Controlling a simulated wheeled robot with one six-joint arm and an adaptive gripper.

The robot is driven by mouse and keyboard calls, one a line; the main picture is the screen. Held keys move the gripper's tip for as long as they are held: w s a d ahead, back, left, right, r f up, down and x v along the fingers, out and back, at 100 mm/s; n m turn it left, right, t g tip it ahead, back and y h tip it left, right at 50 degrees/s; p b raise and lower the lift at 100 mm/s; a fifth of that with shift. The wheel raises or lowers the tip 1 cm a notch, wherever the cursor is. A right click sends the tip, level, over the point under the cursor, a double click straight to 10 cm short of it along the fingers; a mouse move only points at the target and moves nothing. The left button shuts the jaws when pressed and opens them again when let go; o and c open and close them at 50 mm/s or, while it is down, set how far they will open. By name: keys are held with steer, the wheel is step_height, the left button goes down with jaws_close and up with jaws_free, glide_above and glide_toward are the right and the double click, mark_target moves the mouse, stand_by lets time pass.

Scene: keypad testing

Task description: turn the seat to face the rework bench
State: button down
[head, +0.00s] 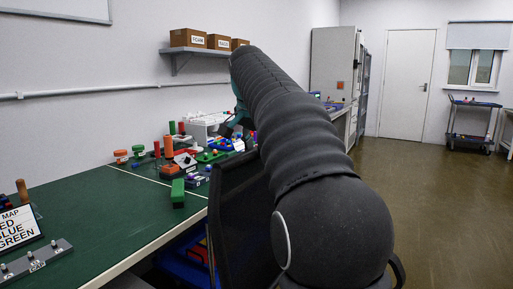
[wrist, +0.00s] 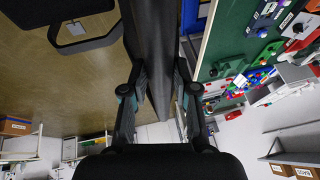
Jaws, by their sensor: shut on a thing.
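The seat is a black chair. Its backrest (head: 240,222) shows in the head view beside the green-topped bench (head: 95,212), partly hidden by my arm. In the wrist view, which looks upside down, the dark backrest (wrist: 153,45) runs between the fingers of my gripper (wrist: 158,88), and the gripper is shut on it. A black armrest (wrist: 87,36) and what looks like the seat cushion (wrist: 50,8) lie at the upper left there. In the head view my gripper is mostly hidden behind my arm. I cannot tell which bench is the rework bench.
The bench carries a green block (head: 178,193), red and orange pieces and a sign (head: 18,228). Blue bins (head: 190,258) sit under it, close to the chair. Open brown floor (head: 440,200) lies to the right, with a dark cart (head: 470,125) at the back.

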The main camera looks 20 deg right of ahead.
steer(key=c, duration=0.9)
jaws_free()
steer(key=shift+v, duration=6)
steer(key=s+a+f+n+y, duration=0.1)
steer(key=s+a+f+n, duration=0.2)
steer(key=s+f, duration=0.5)
steer(key=s+a+f+n+t+y, duration=0.1)
steer(key=s+a+f+n, duration=0.3)
steer(key=s+f, duration=0.5)
steer(key=s+a+f+n, duration=0.4)
steer(key=s+f, duration=0.5)
steer(key=f, duration=0.9)
steer(key=shift+f+n+y, duration=0.4)
steer(key=shift+n, duration=0.2)
